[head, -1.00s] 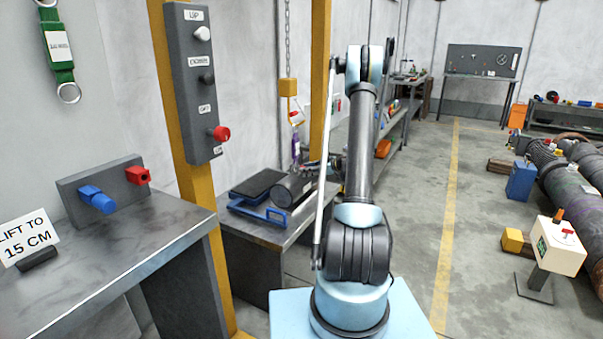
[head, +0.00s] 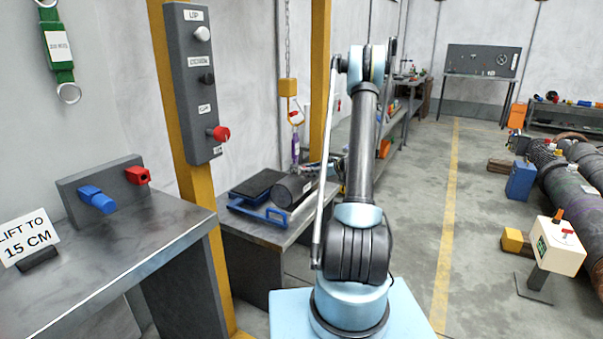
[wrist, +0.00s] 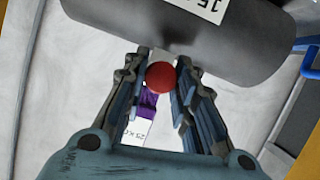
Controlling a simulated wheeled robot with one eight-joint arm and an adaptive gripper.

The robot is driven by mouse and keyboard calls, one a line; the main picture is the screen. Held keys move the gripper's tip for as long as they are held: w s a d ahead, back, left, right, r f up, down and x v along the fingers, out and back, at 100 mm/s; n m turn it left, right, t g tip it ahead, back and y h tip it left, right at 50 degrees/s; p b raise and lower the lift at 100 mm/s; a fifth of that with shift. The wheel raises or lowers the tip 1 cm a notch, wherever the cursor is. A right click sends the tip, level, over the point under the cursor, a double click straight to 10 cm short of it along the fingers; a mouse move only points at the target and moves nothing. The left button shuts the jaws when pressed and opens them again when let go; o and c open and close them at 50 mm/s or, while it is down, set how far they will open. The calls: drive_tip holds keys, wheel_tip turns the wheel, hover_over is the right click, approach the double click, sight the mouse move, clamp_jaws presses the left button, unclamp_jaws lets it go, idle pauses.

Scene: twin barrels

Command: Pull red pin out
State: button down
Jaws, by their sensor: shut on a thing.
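The red pin shows as a round red head (wrist: 161,76) in the wrist view. My gripper (wrist: 160,80) is shut on it, with a fingertip at each side. The pin's shaft is hidden behind the head. A purple strap (wrist: 149,100) with a white "25 KG" label (wrist: 136,130) shows just below the head, between the fingers. A dark barrel (wrist: 190,40) lies just beyond the fingertips. In the head view the barrel (head: 292,188) lies on its side under the hanging purple strap (head: 295,149). The gripper there is small and partly hidden by my arm, and the pin cannot be made out.
A yellow hoist block (head: 288,87) hangs on a chain above the strap. A blue frame (head: 273,214) stands on the bench by the barrel. A yellow post (head: 186,150) with a control panel (head: 193,90) stands nearer on the left. Open floor (head: 420,200) lies to the right.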

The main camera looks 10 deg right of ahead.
drive_tip(key=s+d, duration=0.6)
drive_tip(key=d, duration=0.2)
drive_tip(key=shift+d+f, duration=0.2)
idle(1.7)
